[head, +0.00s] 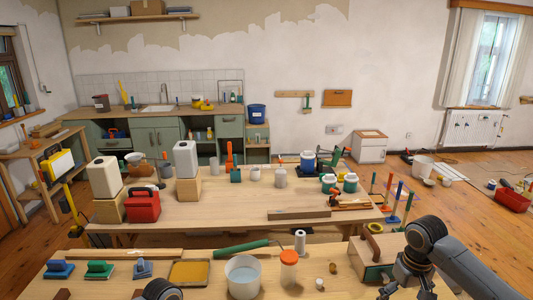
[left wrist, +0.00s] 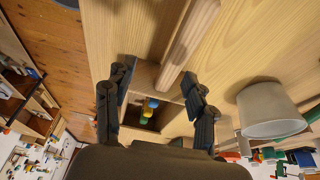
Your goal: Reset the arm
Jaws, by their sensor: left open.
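My left gripper (left wrist: 157,75) is open in the left wrist view, with its two dark fingers spread and nothing between them. Beyond the fingers are pale wooden boards and a dark opening with a yellow, blue and green item (left wrist: 150,106). In the head view only a dark rounded part of my left arm shows at the bottom edge. My right arm comes in from the right, and its gripper (head: 406,290) points down beside a wooden-topped green box (head: 376,250). Its fingertips are cut off by the bottom edge, so its opening is unclear.
The near bench holds a white bucket (head: 243,277), an orange-lidded jar (head: 288,267), a yellow tray (head: 189,273) and several brushes. A grey-white cup (left wrist: 268,110) is right of my left gripper. The middle table (head: 230,208) has clear space at its front.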

